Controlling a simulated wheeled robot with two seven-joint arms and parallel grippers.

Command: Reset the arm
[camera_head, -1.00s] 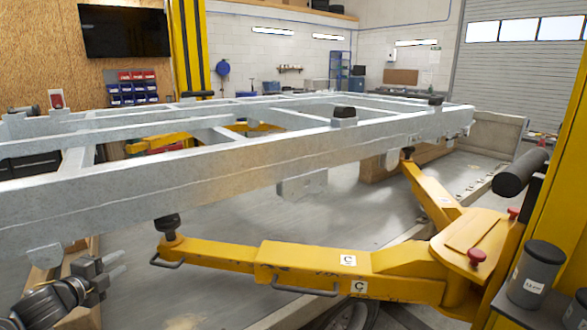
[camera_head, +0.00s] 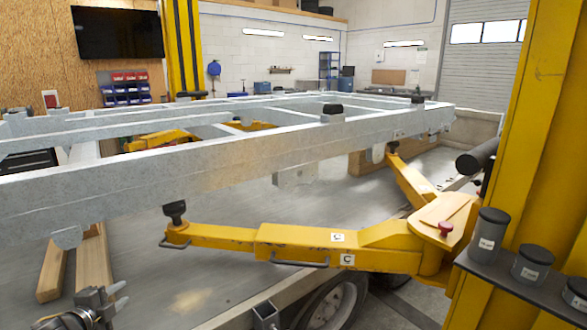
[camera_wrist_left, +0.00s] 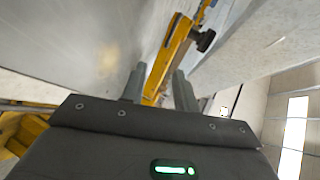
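My left gripper (camera_head: 116,297) is at the lower left corner of the head view, below the front rail of the grey trailer frame (camera_head: 190,168). Its two fingers stand apart with nothing between them. In the left wrist view the left gripper (camera_wrist_left: 158,85) also shows two separated fingers, with a yellow lift arm (camera_wrist_left: 172,52) beyond them and a black pad at that arm's end. My right gripper does not show in the head view.
A yellow lift arm (camera_head: 210,236) with a black pad (camera_head: 174,209) reaches under the frame. A yellow post (camera_head: 530,130) stands at right, with a shelf of dark canisters (camera_head: 488,232). A wheel (camera_head: 335,303) is at the bottom. Wooden beams (camera_head: 92,262) lie at left.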

